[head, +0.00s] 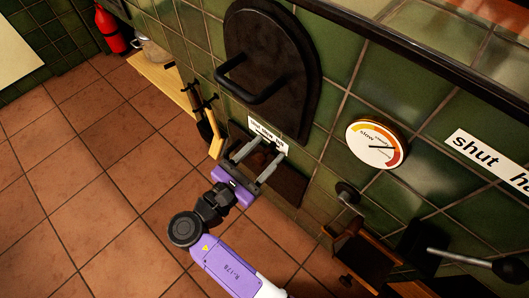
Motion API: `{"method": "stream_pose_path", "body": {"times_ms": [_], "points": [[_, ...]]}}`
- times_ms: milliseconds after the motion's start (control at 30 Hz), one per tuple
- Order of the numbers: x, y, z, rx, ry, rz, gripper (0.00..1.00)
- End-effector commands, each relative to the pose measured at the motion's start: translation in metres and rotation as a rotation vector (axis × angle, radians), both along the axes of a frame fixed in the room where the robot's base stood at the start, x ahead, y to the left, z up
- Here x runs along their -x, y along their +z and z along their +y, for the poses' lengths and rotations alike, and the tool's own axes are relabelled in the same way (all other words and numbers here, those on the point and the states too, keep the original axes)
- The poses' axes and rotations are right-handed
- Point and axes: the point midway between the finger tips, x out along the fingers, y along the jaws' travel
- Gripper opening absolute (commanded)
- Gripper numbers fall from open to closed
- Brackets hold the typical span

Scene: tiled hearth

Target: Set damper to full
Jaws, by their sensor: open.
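A metal lever with a dark ball knob (507,268) juts from a dark plate (424,246) on the green tiled wall at the lower right. It points to the right and slightly down. A white label (495,158) above it reads "shut" and then a partly cut-off word. My gripper (260,161) is open and empty in front of a dark opening below the arched door, well left of the lever. My arm comes up from the bottom of the picture.
An arched black door (270,65) has a protruding handle. A round dial (376,145) marked "slow" is on the wall. A dark knob (347,191) and a brown box (357,255) lie between gripper and lever. Hearth tools (206,120) hang left. Tiled floor is clear.

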Motion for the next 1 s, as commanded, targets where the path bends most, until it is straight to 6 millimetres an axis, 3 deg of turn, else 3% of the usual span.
{"method": "stream_pose_path", "body": {"times_ms": [267,533,1000], "points": [[-0.0014,0.0003,-0.0012,0.000,0.000,0.000,0.53],[-0.0013,0.0002,-0.0011,0.000,0.000,0.000,0.00],[-0.0012,0.0000,-0.0009,0.000,0.000,0.000,0.00]]}}
